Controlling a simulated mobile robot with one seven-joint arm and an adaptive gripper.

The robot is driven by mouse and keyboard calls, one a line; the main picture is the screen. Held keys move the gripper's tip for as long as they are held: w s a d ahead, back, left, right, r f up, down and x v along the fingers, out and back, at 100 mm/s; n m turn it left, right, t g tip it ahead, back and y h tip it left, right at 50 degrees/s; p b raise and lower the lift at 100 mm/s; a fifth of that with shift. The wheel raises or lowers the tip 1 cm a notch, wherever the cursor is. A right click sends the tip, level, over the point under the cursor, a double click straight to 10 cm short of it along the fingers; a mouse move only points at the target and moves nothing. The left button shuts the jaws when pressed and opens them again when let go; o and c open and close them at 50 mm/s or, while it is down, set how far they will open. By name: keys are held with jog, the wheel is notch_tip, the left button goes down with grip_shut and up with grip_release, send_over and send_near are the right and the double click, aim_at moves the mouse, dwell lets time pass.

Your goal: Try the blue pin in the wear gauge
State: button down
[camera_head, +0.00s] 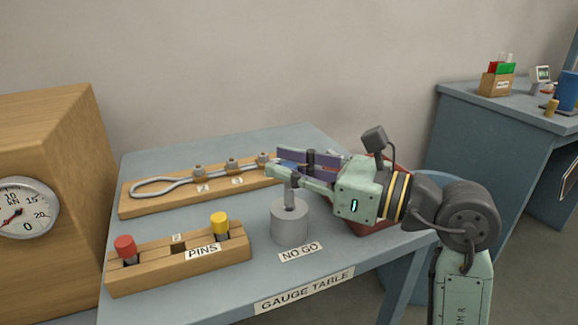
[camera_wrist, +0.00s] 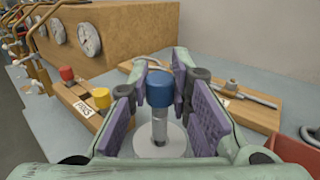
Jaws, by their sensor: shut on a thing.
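The blue pin (camera_wrist: 160,88) is upright between my finger pads in the wrist view, blue cap up and steel shank down. My gripper (camera_wrist: 168,75) is shut on it. In the head view my gripper (camera_head: 288,172) is over the wear gauge, and its fingers mostly hide the pin's cap. The wear gauge is a grey metal cylinder (camera_head: 290,225) behind the NO GO label; its round top (camera_wrist: 162,142) shows in the wrist view. The shank's lower end meets the gauge's top; I cannot tell how deep it sits.
The wooden PINS block (camera_head: 180,262) at front left holds a red pin (camera_head: 125,245) and a yellow pin (camera_head: 219,222), with an empty middle slot. A wooden board (camera_head: 140,205) with a wire loop lies behind. A red tray (camera_head: 365,228) is right of the gauge.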

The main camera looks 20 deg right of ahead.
jog(key=shift+f+b, duration=0.45)
jog(key=shift+r, duration=0.15)
dwell(0.7)
jog(key=shift+r+p, duration=1.05)
jog(key=shift+r, duration=1)
jog(key=shift+f, duration=0.2)
jog(key=shift+f+b, duration=1.55)
jog(key=shift+b, duration=0.4)
jog(key=shift+f+b, duration=0.45)
jog(key=shift+b, duration=0.05)
jog(key=shift+r, duration=0.2)
jog(key=shift+r+p, duration=1.15)
jog(key=shift+r, duration=0.85)
